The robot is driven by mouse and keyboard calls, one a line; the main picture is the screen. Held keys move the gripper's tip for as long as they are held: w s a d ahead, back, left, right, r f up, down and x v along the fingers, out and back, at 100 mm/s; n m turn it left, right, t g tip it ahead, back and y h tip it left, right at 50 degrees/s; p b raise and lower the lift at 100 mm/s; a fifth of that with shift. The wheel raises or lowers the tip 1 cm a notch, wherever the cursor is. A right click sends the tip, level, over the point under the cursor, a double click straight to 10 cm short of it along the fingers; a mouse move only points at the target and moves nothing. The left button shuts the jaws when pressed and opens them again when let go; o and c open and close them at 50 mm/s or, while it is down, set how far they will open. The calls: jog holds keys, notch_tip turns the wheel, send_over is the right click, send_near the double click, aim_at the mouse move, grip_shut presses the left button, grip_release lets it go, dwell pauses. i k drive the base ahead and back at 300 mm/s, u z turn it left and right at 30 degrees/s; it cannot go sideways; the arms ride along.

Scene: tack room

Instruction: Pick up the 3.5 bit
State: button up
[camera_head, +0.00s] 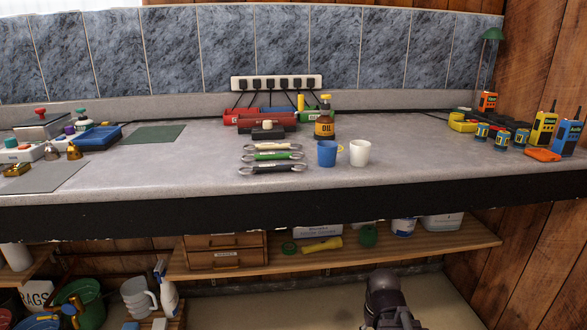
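Three long, two-ended pieces with silver ends lie side by side across the grey counter (210,160), near its middle. A dark part of my arm (385,290) shows at the bottom edge, low in front of the counter and well apart from these pieces. My gripper's fingers cannot be made out there.
A blue mug (327,153) and a white mug (360,153) stand just right of the pieces. Behind are an oil bottle (324,125) and red trays (241,117). Radios (544,129) and small cans stand at right. A wooden shelf (340,255) runs below the counter. The counter's front middle is clear.

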aim_at(281, 168)
jog(key=z, duration=0.2)
jog(key=k, duration=1.55)
jog(key=u, duration=0.55)
jog(key=i, duration=1)
